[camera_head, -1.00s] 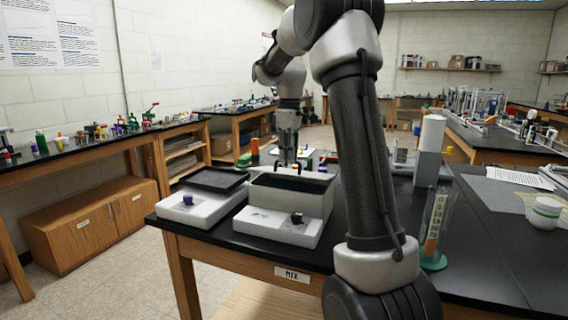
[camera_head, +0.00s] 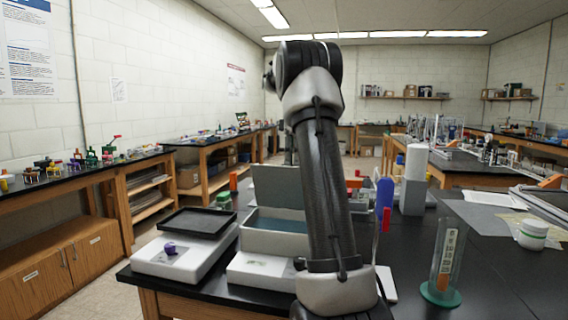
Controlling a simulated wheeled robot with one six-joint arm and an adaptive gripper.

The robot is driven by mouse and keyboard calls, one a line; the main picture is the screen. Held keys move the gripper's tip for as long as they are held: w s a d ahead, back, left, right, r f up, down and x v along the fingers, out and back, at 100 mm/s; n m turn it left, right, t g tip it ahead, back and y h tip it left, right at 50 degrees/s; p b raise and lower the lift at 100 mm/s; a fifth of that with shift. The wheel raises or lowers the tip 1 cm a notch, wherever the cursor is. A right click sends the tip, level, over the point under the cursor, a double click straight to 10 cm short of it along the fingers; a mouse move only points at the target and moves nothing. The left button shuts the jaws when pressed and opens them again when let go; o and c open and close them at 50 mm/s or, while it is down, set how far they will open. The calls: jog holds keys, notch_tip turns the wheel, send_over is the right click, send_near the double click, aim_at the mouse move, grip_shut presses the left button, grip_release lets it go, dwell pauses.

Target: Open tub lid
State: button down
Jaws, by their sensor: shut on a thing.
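The tub (camera_head: 252,242) is a pale box on the black bench, left of my arm. Its inside shows blue-grey from above. A grey flat panel, which looks like its lid (camera_head: 280,184), stands raised along the tub's far edge, tilted up from the opening. My arm link covers the right part of both. My gripper is hidden behind my arm, so its hold on anything does not show.
A white unit with a black tray top (camera_head: 197,222) and purple knob sits left of the tub. A clear cylinder on a green base (camera_head: 443,265) and a white jar (camera_head: 534,234) stand to the right. Blue and red upright items (camera_head: 384,200) stand just right of my arm.

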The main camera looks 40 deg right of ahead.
jog(key=shift+w+d+f+g+y, duration=0.35)
jog(key=shift+w+d+f, duration=0.15)
jog(key=shift+d, duration=0.1)
jog(key=shift+w+d+f+g+y, duration=0.25)
jog(key=shift+w+d+f+y, duration=0.1)
jog(key=shift+d+f, duration=0.2)
jog(key=shift+d, duration=0.1)
jog(key=c, duration=1.5)
grip_release()
jog(key=shift+w+d+f, duration=0.15)
jog(key=shift+w+d, duration=0.05)
jog(key=shift+r, duration=0.2)
jog(key=shift+a, duration=0.1)
jog(key=shift+s+a+r, duration=0.1)
